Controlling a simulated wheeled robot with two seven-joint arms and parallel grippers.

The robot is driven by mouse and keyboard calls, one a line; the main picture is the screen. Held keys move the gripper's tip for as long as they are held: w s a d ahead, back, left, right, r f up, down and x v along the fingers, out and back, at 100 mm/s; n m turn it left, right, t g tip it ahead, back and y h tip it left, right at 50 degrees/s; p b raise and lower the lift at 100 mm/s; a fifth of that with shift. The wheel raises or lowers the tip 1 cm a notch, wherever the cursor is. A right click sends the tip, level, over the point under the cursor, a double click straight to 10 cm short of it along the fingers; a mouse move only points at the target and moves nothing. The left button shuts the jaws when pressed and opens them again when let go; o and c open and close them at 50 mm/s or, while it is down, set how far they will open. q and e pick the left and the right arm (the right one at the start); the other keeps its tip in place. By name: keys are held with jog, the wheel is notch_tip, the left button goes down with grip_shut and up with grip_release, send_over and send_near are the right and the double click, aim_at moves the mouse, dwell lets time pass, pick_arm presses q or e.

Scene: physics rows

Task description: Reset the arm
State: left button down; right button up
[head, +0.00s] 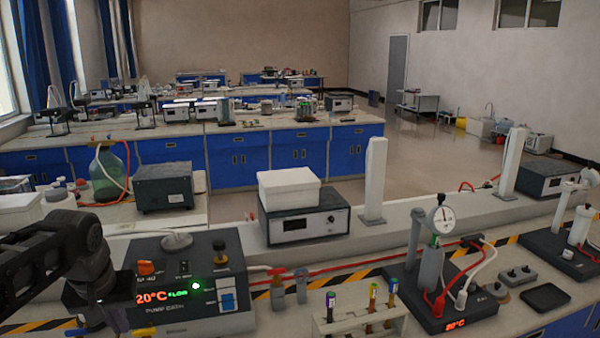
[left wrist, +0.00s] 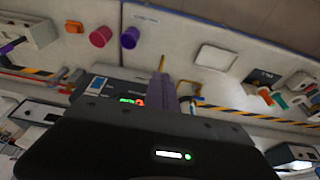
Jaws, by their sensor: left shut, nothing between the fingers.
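My left arm (head: 55,255) comes in from the left in the head view, dark grey and bent at its joint. My left gripper (head: 117,320) hangs low at the bottom left, in front of the black control box (head: 215,265), and is partly cut off. In the left wrist view its purple fingers (left wrist: 163,88) are closed together with nothing between them. The box's lit "20°C" display shows beside the arm. My right gripper is not in view.
A white tube rack (head: 362,322) with several coloured tubes stands at the bottom middle. A dial gauge stand (head: 440,220) is to its right. A white box (head: 288,190) sits on an instrument (head: 305,225) behind. Red hoses and cables cross the bench.

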pick_arm(q)
jog(key=w+d+f+m+t+h, duration=0.2)
jog(key=w+d+f+t, duration=0.2)
jog(key=w+d+f, duration=0.4)
jog(key=d+f+h, duration=0.2)
jog(key=d+f, duration=0.7)
jog(key=f, duration=0.6)
jog(key=s+d+f+g+b, duration=0.1)
jog(key=s+d+f, duration=0.3)
jog(key=s+f, duration=0.3)
jog(key=s+d+f+g, duration=0.2)
jog(key=s+d+f, duration=0.2)
jog(key=s+f, duration=0.3)
jog(key=s+d+f+g, duration=0.2)
jog(key=s+f, duration=0.3)
jog(key=s, duration=0.2)
jog(key=s+d+f+g+h+b, duration=0.1)
jog(key=s+d+f, duration=0.1)
jog(key=s+f, duration=0.3)
jog(key=s, duration=0.3)
jog(key=shift+s+d+g, duration=0.15)
jog(key=shift+g, duration=0.25)
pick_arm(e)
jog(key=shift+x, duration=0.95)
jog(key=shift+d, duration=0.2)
